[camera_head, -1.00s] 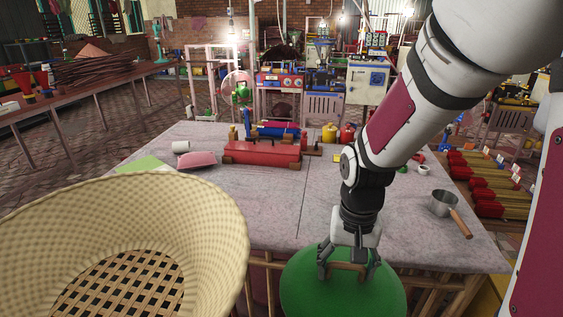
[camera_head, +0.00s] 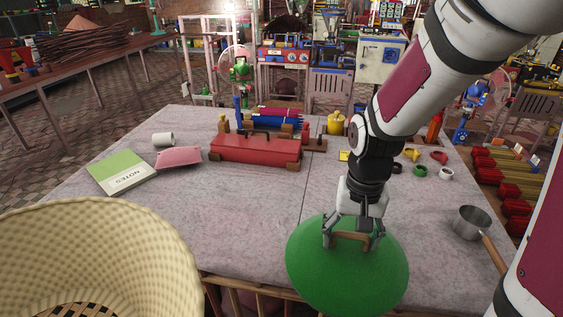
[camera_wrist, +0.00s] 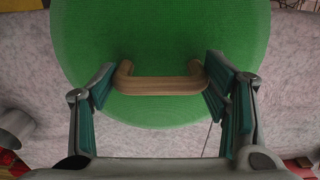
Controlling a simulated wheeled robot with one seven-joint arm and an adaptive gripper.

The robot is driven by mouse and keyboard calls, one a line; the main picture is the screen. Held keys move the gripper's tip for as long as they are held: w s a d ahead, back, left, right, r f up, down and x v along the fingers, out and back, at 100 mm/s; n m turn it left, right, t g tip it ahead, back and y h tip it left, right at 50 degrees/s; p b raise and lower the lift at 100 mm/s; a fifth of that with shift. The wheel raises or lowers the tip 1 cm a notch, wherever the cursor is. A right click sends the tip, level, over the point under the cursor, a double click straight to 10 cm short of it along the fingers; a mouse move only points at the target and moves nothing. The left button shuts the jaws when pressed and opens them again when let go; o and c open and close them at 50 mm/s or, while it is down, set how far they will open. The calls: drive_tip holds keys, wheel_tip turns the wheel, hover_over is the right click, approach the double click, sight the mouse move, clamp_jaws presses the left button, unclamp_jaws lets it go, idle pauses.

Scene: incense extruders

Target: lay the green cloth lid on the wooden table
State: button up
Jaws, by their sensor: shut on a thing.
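The green cloth lid (camera_head: 312,271) is a round dome with a wooden handle on top. My gripper (camera_head: 352,238) is shut on the handle and holds the lid at the front edge of the wooden table (camera_head: 225,225). The lid overlaps the near edge of the tabletop in the head view; I cannot tell whether it touches the top. In the wrist view, the handle (camera_wrist: 160,86) lies between my two fingers, with the green lid (camera_wrist: 160,30) behind it. The lid's underside is hidden.
A woven basket (camera_head: 100,250) stands at the near left. On the table are a red toolbox (camera_head: 255,148), a green notebook (camera_head: 120,172), a pink object (camera_head: 179,157), a white cup (camera_head: 163,139) and a metal pan (camera_head: 471,222) at right.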

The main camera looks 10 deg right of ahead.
drive_tip(key=shift+w+a+f, duration=0.45)
drive_tip(key=shift+w+f, duration=0.4)
drive_tip(key=shift+w, duration=1.8)
drive_tip(key=shift+w+a+f, duration=0.5)
drive_tip(key=shift+w+f, duration=0.3)
drive_tip(key=shift+w, duration=1.85)
drive_tip(key=shift+w+a+f, duration=0.45)
drive_tip(key=shift+w+f, duration=0.4)
drive_tip(key=shift+w, duration=1.8)
drive_tip(key=shift+f, duration=0.15)
drive_tip(key=o, duration=1.5)
drive_tip(key=shift+o, duration=0.2)
